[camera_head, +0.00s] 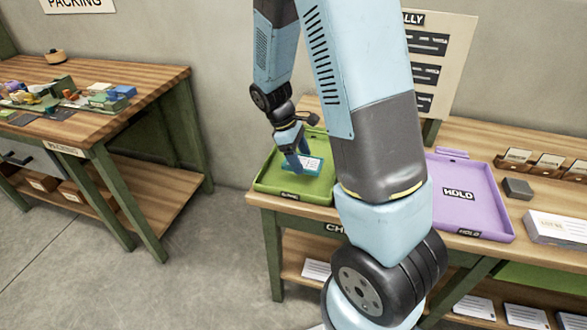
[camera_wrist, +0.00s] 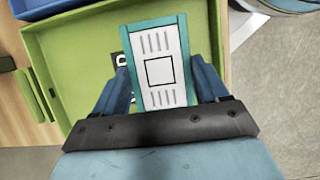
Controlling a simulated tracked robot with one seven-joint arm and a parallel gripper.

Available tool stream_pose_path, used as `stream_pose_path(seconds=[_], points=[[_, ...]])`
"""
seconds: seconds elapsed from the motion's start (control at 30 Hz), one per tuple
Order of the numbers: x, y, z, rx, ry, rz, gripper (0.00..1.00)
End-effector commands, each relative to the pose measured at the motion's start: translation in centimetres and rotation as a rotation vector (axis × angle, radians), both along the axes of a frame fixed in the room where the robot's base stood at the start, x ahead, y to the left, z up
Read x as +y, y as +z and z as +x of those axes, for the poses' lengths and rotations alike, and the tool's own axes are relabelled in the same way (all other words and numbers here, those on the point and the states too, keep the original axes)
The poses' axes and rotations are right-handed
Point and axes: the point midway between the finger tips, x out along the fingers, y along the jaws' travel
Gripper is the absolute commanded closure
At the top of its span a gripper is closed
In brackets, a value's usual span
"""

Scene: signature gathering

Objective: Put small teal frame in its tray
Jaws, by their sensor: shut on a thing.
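The small teal frame (camera_wrist: 158,68) has a white face with a black square outline and short stripes. In the wrist view it sits between the two blue fingers of my gripper (camera_wrist: 160,88), which is shut on its sides. In the head view the teal frame (camera_head: 303,166) and my gripper (camera_head: 295,158) are over the green tray (camera_head: 268,181). The green tray also fills much of the wrist view (camera_wrist: 75,55). I cannot tell whether the frame touches the tray floor. My arm hides the tray's right part in the head view.
A purple HOLD tray (camera_head: 470,205) lies on the same table, right of my arm. A dark block (camera_head: 517,188), a card rack (camera_head: 545,165) and a white stack (camera_head: 556,229) stand farther right. A cluttered packing table (camera_head: 150,82) is at the left, with floor between.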

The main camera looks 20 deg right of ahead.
Motion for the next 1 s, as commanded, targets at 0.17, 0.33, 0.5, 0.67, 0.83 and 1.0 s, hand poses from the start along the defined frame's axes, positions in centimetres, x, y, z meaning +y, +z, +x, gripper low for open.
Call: stream_pose_path(seconds=[0.17,0.33,0.5,0.67,0.83,1.0], points=[[0.7,-1.3,0.8,0.001,0.001,-0.001,0.57],[0.9,-1.8,1.1,0.001,0.001,-0.001,0.57],[1.1,-3.5,1.3,0.004,0.0,-0.001,0.57],[1.1,-5.1,1.3,0.002,0.001,0.0,0.57],[1.1,-5.1,1.3,0.0,0.0,0.0,0.57],[1.1,-5.3,1.3,0.001,0.001,-0.001,0.57]])
